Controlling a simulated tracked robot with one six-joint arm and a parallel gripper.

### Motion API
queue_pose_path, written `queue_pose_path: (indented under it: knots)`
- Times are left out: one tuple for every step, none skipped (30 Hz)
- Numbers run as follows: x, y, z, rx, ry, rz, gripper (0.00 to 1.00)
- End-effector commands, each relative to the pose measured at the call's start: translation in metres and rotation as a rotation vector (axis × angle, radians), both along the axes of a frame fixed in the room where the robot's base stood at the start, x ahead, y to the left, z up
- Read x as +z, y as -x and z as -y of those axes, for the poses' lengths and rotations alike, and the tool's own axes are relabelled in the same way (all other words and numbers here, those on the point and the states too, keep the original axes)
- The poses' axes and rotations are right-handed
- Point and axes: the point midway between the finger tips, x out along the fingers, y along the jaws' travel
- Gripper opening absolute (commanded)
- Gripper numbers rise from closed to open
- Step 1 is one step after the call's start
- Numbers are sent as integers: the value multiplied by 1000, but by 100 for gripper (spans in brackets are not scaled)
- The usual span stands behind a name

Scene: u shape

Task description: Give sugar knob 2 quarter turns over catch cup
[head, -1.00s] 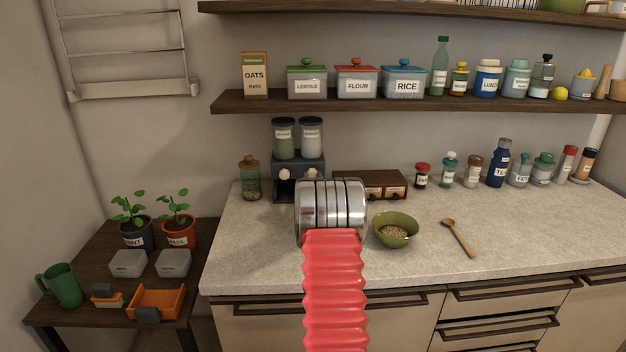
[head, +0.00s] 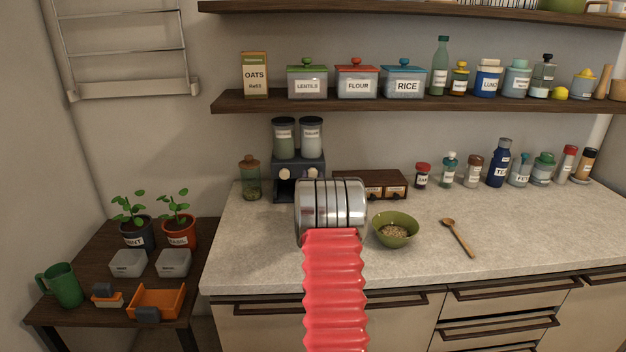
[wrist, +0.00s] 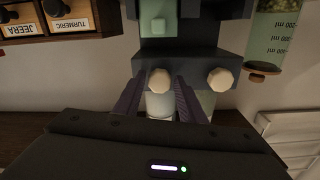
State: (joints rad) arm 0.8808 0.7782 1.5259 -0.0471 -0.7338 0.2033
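The dispenser (head: 290,166) stands at the back of the counter with two clear canisters on top. The right one, the sugar canister (head: 311,137), holds white contents. The wrist view is upside down; the sugar knob (wrist: 159,81), pale and rounded, shows there beside a second pale knob (wrist: 221,80). My gripper (wrist: 161,84) has its dark fingers apart, one on each side of the sugar knob, with little clearance; firm contact is not visible. A pale greenish block-like shape (wrist: 158,26), possibly the catch cup, shows in the dispenser's bay. My wrist hides the gripper in the head view.
A spice drawer box (head: 385,184) stands right of the dispenser, and a corked jar (head: 250,177) stands left. A green bowl (head: 395,230) and wooden spoon (head: 458,237) lie nearer the front. A shelf (head: 420,101) runs above. The right front counter is clear.

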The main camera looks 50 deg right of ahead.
Motion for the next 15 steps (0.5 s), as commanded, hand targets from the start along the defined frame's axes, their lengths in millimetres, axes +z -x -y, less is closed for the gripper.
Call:
queue_pose_path:
  knots:
    - [0,0,0,0,0,0,40]
    - [0,0,0,0,0,0,42]
    - [0,0,0,0,0,0,45]
    - [0,0,0,0,0,0,47]
    - [0,0,0,0,0,0,48]
    - [0,0,0,0,0,0,48]
    - [0,0,0,0,0,0,48]
    - [0,0,0,0,0,0,48]
    - [0,0,0,0,0,0,48]
    - [0,0,0,0,0,0,48]
    - [0,0,0,0,0,0,48]
    - [0,0,0,0,1,-1,48]
    - [0,1,0,0,0,0,48]
    - [0,1,-1,0,1,-1,48]
    - [0,2,-2,0,1,-1,48]
